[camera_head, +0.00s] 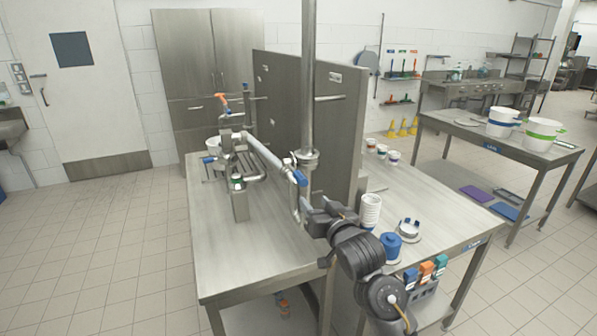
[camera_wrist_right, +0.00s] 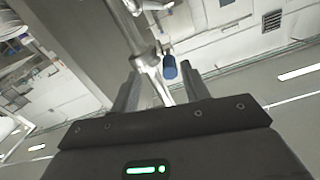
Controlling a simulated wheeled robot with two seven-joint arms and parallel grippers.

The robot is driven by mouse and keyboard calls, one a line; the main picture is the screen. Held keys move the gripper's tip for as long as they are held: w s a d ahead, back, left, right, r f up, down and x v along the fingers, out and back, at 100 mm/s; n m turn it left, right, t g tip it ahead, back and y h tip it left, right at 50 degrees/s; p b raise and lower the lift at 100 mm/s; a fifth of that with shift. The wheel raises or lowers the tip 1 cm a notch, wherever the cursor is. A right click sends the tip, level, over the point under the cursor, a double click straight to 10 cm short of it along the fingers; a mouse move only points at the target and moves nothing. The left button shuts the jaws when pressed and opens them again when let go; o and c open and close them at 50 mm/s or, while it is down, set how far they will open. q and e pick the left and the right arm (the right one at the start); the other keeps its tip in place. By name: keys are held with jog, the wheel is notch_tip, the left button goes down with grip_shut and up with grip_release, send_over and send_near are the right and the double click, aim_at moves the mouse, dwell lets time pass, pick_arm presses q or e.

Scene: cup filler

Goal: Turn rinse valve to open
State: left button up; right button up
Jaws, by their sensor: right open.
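A blue valve handle (camera_head: 300,177) sits on the pipework beside the tall vertical pipe, above the steel table. It also shows in the right wrist view (camera_wrist_right: 170,67), just beyond and between the two fingertips, nearer the right finger. My right gripper (camera_head: 306,203) is just below the blue handle in the head view. It is open (camera_wrist_right: 160,82), with nothing held between its fingers; whether a finger touches the handle cannot be told. An orange valve handle (camera_head: 221,98) stands farther back on the same pipework. My left gripper is not in view.
A steel panel (camera_head: 335,120) rises behind the tall pipe (camera_head: 308,70). White stacked cups (camera_head: 371,208) and a blue container (camera_head: 391,243) stand close to my right arm. The steel table's (camera_head: 235,262) front left surface is clear.

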aim_at(298, 176)
jog(key=w+a+r+p, duration=0.1)
jog(key=w, duration=0.2)
jog(key=w+a+r+p, duration=0.1)
jog(key=w, duration=0.1)
jog(key=w+a+p, duration=0.1)
jog(key=w, duration=0.2)
jog(key=shift+w+a+r+p, duration=0.1)
jog(key=shift+w+r+p, duration=0.2)
jog(key=shift+r+p, duration=0.1)
jog(key=shift+w+a+f, duration=0.1)
jog(key=shift+w+a, duration=0.1)
jog(key=shift+w, duration=0.4)
grip_shut()
